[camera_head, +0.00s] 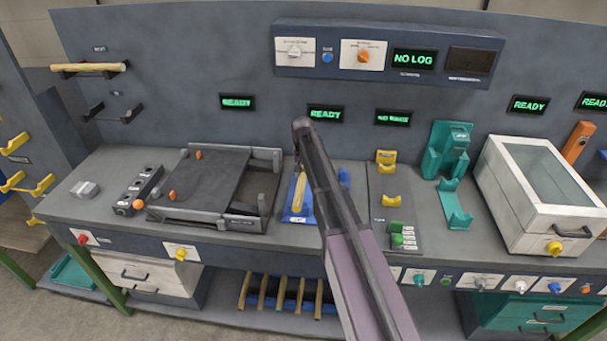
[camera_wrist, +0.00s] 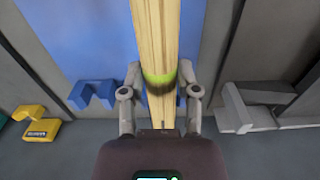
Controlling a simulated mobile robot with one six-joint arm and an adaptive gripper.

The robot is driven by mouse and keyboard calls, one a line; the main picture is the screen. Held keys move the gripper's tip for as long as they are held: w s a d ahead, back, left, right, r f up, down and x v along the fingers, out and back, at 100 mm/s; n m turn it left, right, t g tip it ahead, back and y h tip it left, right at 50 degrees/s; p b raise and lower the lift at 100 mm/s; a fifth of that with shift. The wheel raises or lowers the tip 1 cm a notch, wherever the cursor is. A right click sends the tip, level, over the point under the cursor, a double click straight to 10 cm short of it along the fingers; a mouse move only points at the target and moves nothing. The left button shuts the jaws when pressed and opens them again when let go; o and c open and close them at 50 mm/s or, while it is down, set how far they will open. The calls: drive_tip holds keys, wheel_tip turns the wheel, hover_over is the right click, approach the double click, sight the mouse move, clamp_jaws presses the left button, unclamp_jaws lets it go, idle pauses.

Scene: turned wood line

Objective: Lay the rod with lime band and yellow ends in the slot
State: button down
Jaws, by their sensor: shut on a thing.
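A pale wooden rod (camera_wrist: 158,35) with a lime band (camera_wrist: 160,78) runs up the middle of the wrist view. A dark patch lies just below the band. Its ends are out of that view, so no yellow end shows. My gripper (camera_wrist: 160,72) is shut on the rod around the band. In the head view the rod (camera_head: 299,191) shows over a blue plate (camera_head: 308,215) on the bench, left of my arm. My arm hides most of my gripper there. I cannot tell from these frames which part is the slot, or whether the rod touches the plate.
A black frame with a sloping plate (camera_head: 208,180) stands left of the blue plate. Yellow cradles (camera_head: 390,200), teal holders (camera_head: 453,205) and a white glass-topped box (camera_head: 530,190) are to the right. Another rod (camera_head: 90,67) hangs on the back wall. Several rods lie below the bench.

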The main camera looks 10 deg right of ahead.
drive_tip(key=shift+f+b, duration=1.1)
drive_tip(key=shift+f, duration=0.3)
drive_tip(key=shift+c, duration=1.3)
unclamp_jaws()
drive_tip(key=shift+r, duration=0.15)
